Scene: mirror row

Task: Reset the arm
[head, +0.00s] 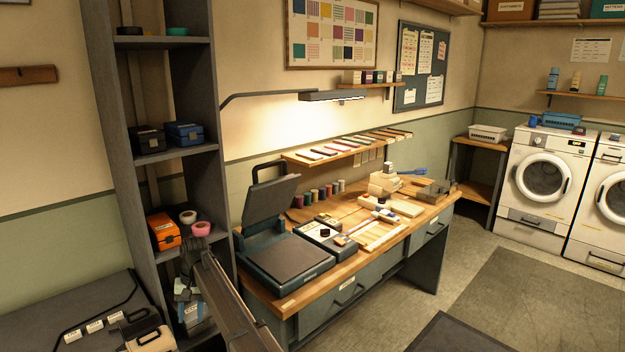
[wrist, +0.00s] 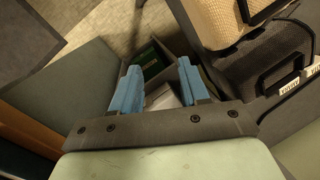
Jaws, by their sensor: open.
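My gripper (wrist: 159,84) shows in the wrist view as two blue fingers with a clear gap between them. It is open and nothing is held between the fingers. Below and beyond the gap is an open grey bin (wrist: 178,62) with a green item (wrist: 151,66) and pale items in it. In the head view my arm crosses the lower left, in front of the shelf and the left end of the workbench. I cannot make out the fingertips there.
The wooden workbench (head: 284,297) carries an open heat press (head: 290,258), a smaller device and spools. A tall grey shelf (head: 222,130) stands close behind my arm, holding boxes and tape rolls. Washing machines (head: 542,178) stand at the far right. Open floor (head: 470,270) lies right of the bench.

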